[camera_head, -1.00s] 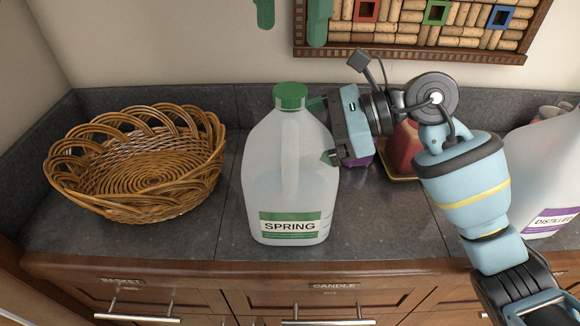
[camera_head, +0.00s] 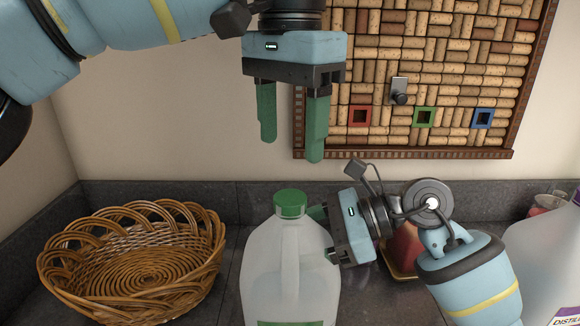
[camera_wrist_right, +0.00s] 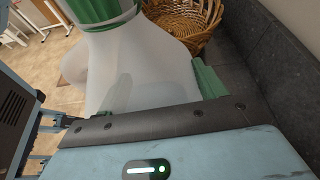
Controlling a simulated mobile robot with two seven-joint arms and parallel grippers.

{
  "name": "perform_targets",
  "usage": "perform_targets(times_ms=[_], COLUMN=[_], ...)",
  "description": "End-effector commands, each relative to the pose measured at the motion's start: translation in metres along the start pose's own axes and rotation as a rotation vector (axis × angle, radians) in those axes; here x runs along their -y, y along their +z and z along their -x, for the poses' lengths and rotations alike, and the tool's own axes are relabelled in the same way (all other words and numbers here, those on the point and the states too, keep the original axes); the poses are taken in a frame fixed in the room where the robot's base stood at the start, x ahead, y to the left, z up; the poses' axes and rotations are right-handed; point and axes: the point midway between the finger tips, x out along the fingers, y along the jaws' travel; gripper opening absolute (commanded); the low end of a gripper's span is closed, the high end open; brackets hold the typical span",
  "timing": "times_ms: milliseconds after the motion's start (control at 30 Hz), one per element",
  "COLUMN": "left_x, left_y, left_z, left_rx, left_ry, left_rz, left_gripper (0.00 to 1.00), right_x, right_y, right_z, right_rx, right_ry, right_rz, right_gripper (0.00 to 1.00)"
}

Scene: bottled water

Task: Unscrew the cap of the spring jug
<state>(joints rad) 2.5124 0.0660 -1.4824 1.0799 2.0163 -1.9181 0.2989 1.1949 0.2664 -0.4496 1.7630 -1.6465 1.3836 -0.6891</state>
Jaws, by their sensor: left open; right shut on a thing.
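The spring jug (camera_head: 262,270) is a translucent white jug standing upright on the counter, its green cap (camera_head: 290,203) on top. In the right wrist view the jug (camera_wrist_right: 145,70) fills the middle, and the cap (camera_wrist_right: 95,8) is cut off at the top edge. My right gripper (camera_head: 322,234) is shut on the upper part of the jug from the right side; the jug hides part of its fingers. My left gripper (camera_head: 292,150) is open and empty, fingers pointing down, above the cap and apart from it.
A wicker basket (camera_head: 140,270) stands to the left of the jug. A distilled jug (camera_head: 550,255) stands at the far right. A red object (camera_head: 405,247) is behind my right wrist. A cork board (camera_head: 440,85) hangs on the wall behind.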

Motion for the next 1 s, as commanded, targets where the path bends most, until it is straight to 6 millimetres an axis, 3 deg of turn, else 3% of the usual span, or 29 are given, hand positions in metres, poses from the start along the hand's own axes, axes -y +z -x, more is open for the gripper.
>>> perform_targets(times_ms=[167, 1000], left_x=[-0.0003, -0.0009], left_y=[-0.0002, -0.0005], left_z=[-0.0004, -0.0006], left_rx=[0.001, 0.002], left_ry=[0.001, 0.001], left_rz=[-0.177, -1.536], left_gripper=[0.61, 0.61], right_x=[-0.0001, -0.0005], right_y=[-0.0001, -0.0004], right_z=[0.0001, -0.0003], right_rx=[0.000, -0.001], right_ry=[0.001, 0.003], right_rz=[-0.002, -0.004], right_gripper=[0.06, 0.06])
